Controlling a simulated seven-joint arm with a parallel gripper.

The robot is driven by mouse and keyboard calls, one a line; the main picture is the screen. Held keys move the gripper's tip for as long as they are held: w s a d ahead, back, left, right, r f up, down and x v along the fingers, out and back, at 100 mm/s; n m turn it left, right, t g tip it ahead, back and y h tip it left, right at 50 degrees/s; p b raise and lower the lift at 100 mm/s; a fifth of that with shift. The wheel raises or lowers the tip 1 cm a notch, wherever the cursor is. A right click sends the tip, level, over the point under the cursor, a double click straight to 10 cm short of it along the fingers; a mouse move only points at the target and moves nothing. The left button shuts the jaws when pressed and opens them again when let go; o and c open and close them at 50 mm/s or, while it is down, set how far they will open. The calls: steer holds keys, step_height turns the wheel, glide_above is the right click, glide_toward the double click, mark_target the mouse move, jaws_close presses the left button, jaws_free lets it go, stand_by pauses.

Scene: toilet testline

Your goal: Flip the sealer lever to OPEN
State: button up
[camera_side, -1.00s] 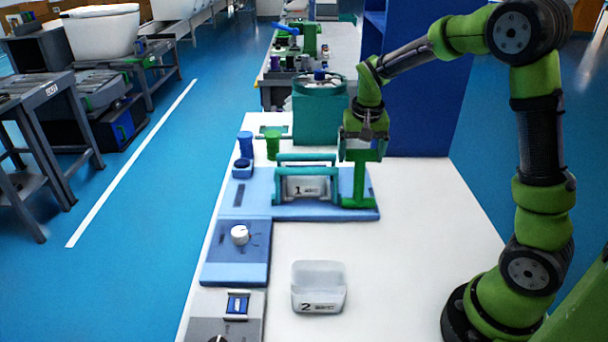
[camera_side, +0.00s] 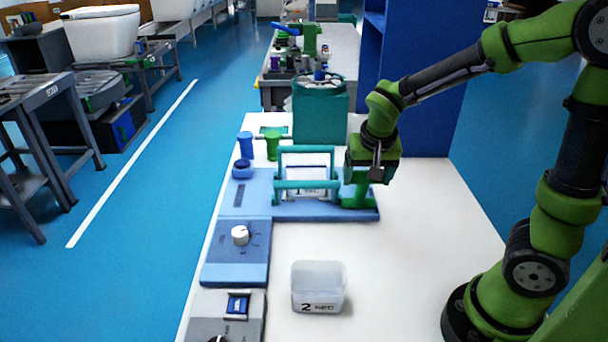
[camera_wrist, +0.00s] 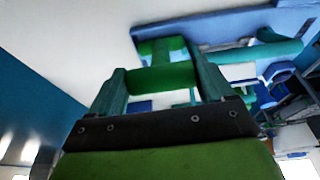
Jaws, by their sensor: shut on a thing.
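The sealer (camera_side: 248,200) is a blue base with a teal frame (camera_side: 306,150) over a white tray, which shows between the bars. Its green lever (camera_side: 357,198) stands at the base's right end, mostly covered by my gripper in the side view. My gripper (camera_wrist: 162,78) is low over the lever, its two teal fingers shut on the green lever bar (camera_wrist: 167,77) in the wrist view. The fingertips are hard to make out in the side view. The lever's exact angle is partly hidden.
A clear bin marked 2 (camera_side: 319,287) stands in front on the white table. A blue panel with a white knob (camera_side: 240,235) lies at the left edge. A teal canister (camera_side: 320,112) stands behind the sealer. The table right of the sealer is clear.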

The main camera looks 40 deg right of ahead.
steer(key=shift+s+a+f+h, duration=0.15)
steer(key=shift+s+a+f, duration=0.3)
steer(key=shift+f, duration=0.2)
steer(key=shift+s+a+f+h, duration=0.15)
steer(key=shift+s+a+f, duration=0.2)
steer(key=shift+f, duration=0.25)
steer(key=shift+s+f+t, duration=0.15)
steer(key=shift+t, duration=0.15)
steer(key=o, duration=1.4)
steer(key=shift+d, duration=0.1)
steer(key=v, duration=1.7)
steer(key=shift+a, duration=0.3)
steer(key=shift+f, duration=0.1)
